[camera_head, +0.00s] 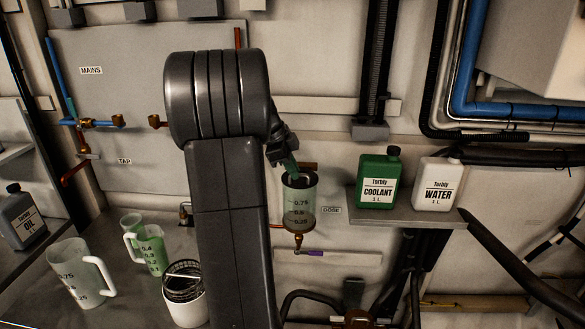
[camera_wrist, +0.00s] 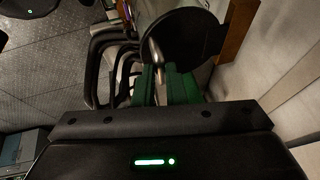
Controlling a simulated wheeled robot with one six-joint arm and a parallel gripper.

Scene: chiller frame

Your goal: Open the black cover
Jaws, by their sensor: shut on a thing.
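The black cover (camera_wrist: 184,38) shows in the wrist view as a dark round disc just beyond my fingertips. In the head view it is a dark ellipse at the top of the clear marked dosing vessel (camera_head: 300,207) on the wall, partly hidden by my gripper (camera_head: 290,167). The green fingers of my gripper (camera_wrist: 163,80) are closed around a small metal handle (camera_wrist: 157,55) at the cover's edge. I cannot tell whether the cover is lifted from the vessel's rim.
A green coolant bottle (camera_head: 379,181) and a white water bottle (camera_head: 437,184) stand on a shelf (camera_head: 400,217) to the right. A jug (camera_head: 74,275), green measuring cups (camera_head: 150,250) and a white container (camera_head: 186,305) stand at lower left. A copper-coloured bracket (camera_wrist: 238,45) lies close beside the cover.

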